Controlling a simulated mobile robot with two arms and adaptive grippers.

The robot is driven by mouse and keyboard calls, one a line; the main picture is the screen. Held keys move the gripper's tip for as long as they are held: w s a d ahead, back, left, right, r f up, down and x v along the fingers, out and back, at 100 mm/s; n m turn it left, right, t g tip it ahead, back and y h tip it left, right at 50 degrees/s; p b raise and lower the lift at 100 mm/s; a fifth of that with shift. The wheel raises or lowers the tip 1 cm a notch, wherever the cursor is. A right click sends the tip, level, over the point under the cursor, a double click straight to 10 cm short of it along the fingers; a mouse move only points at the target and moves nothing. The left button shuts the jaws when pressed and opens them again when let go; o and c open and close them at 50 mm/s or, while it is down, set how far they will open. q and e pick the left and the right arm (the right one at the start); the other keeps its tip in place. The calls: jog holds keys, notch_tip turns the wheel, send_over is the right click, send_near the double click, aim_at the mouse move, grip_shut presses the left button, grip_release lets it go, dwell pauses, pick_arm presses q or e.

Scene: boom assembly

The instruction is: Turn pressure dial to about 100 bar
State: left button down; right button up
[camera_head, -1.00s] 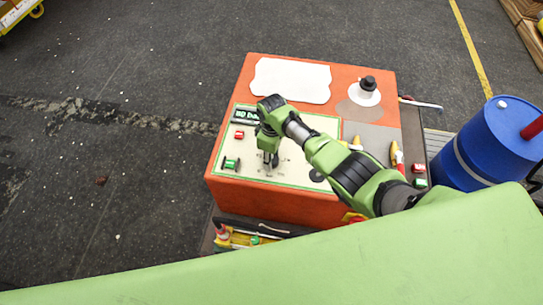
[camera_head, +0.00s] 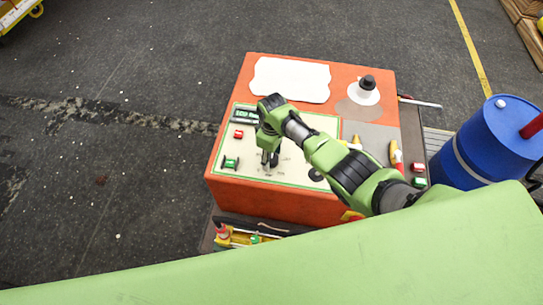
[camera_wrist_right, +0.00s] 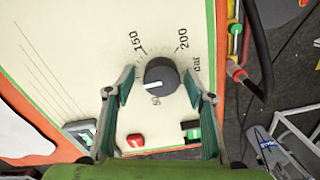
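The pressure dial (camera_wrist_right: 161,76) is a dark round knob on a cream panel in the right wrist view. Its white pointer mark points left and slightly down. The marks 150, 200 and "bar" show around it; a partly covered mark, apparently 50, lies below it. No 100 mark is visible. My right gripper (camera_wrist_right: 160,84) is open, its fingers on either side of the dial with visible gaps. My left gripper is not in view.
The orange console (camera_head: 262,70) carries a small display (camera_head: 245,116), a red button (camera_head: 239,134) and a green switch (camera_head: 231,162). A blue barrel (camera_head: 487,145) stands at right.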

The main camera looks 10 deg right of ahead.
aim_at(272, 158)
jog(key=shift+r, duration=0.15)
notch_tip(272, 158, up, 12)
dwell(0.6)
jog(key=shift+f, duration=0.25)
